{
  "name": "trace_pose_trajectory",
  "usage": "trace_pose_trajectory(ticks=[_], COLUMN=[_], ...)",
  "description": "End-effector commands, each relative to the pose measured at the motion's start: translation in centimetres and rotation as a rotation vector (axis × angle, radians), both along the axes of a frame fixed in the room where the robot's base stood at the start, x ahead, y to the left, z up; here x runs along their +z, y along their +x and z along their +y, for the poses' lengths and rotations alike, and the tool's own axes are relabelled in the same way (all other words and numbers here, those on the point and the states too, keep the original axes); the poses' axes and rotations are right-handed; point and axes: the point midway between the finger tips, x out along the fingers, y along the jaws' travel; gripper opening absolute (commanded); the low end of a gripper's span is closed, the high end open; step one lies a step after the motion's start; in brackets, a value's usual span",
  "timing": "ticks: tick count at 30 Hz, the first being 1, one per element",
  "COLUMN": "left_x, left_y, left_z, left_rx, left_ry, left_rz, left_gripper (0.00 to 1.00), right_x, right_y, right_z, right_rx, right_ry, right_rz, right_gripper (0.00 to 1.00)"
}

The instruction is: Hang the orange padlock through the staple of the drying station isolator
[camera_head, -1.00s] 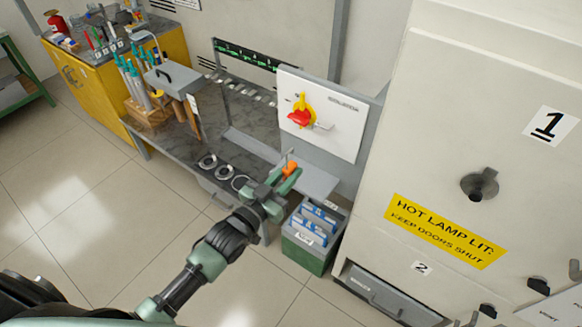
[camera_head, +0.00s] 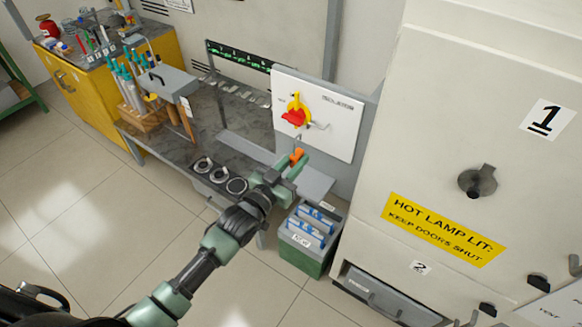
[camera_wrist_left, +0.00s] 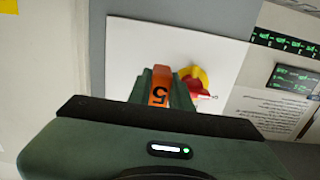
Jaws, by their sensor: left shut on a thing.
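My left gripper (camera_head: 286,170) is shut on the orange padlock (camera_head: 297,156), below and in front of the isolator panel. In the left wrist view the padlock (camera_wrist_left: 161,86) sits between the fingers and shows a dark "5". The isolator (camera_head: 317,112) is a white upright panel with a red handle (camera_head: 294,117) on a yellow plate (camera_head: 300,103). A small grey metal piece, seemingly the staple (camera_head: 318,126), sticks out right of the handle. The padlock is apart from it. Whether the shackle is open is too small to tell. My right gripper is not in view.
A grey shelf (camera_head: 313,184) juts out under the panel. A green bin (camera_head: 307,253) with blue-white items stands on the floor below. The large cabinet (camera_head: 445,130) closes off the right. A bench (camera_head: 222,125) with tools and rings lies to the left.

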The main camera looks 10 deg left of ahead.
Motion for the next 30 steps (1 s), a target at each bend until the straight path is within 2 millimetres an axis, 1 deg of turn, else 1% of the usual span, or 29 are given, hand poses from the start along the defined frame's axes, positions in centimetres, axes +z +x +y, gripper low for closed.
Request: trace_pose_trajectory(ticks=[3,30], left_x=[-0.1,-0.1], left_y=[1.0,7.8], left_z=[-0.3,-2.8], left_rx=[0.0,-0.001], left_ry=[-0.001,-0.001], left_rz=[-0.002,-0.003], left_gripper=[0.0,0.0], right_x=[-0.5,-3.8], right_y=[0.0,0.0], right_z=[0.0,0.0], right_rx=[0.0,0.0], right_ry=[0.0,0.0], right_rz=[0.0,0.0], right_gripper=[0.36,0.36])
